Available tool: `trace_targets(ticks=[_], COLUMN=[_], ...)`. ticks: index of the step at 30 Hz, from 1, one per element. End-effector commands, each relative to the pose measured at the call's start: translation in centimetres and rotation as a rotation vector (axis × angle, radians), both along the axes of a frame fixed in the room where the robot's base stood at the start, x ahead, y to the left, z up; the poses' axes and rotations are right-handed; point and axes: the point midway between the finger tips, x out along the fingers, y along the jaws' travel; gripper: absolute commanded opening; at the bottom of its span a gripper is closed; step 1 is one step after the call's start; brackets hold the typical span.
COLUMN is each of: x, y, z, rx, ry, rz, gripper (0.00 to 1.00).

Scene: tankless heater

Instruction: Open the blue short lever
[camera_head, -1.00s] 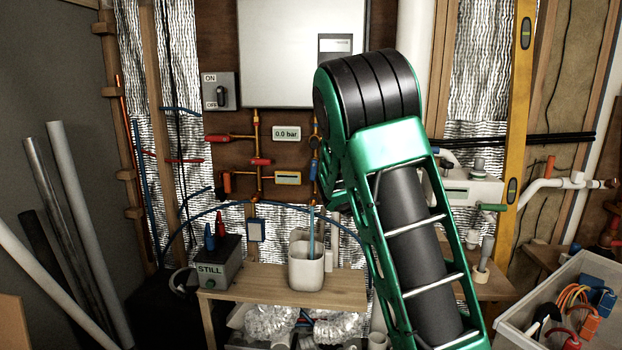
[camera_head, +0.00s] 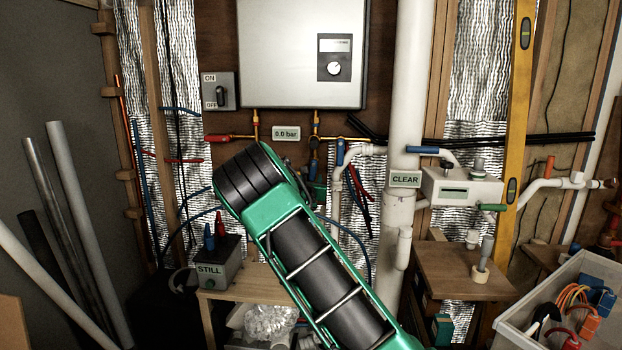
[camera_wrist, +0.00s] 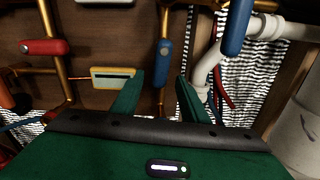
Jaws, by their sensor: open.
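A short blue lever (camera_wrist: 164,53) sits upright on a copper pipe in the wrist view, and it shows small in the head view (camera_head: 314,143). My gripper (camera_wrist: 160,79) is open and empty, its two green fingers pointing at the wall. In the picture the fingertips lie just below the short blue lever, one on each side of the pipe's line. I see no contact. A longer blue lever (camera_wrist: 236,27) hangs on a white pipe to the right, also seen in the head view (camera_head: 340,152). My arm hides most of the gripper in the head view.
A red lever (camera_wrist: 45,47) and a small gauge (camera_wrist: 113,77) are left of the fingers. A thick white pipe (camera_head: 404,90) stands to the right. Below are a wooden bench (camera_head: 245,285) and a STILL box (camera_head: 217,262). Another blue handle (camera_head: 422,150) is further right.

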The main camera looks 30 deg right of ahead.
Motion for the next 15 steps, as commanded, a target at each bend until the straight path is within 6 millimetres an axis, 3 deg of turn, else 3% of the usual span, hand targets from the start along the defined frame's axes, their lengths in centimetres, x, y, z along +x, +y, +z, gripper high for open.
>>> trace_targets(ticks=[6, 15], x=[3.0, 4.7], y=[-2.2, -3.2], z=[0.0, 0.0], rx=[0.001, 0.002], ry=[0.000, 0.000], rz=[-0.002, -0.001], gripper=[0.41, 0.41])
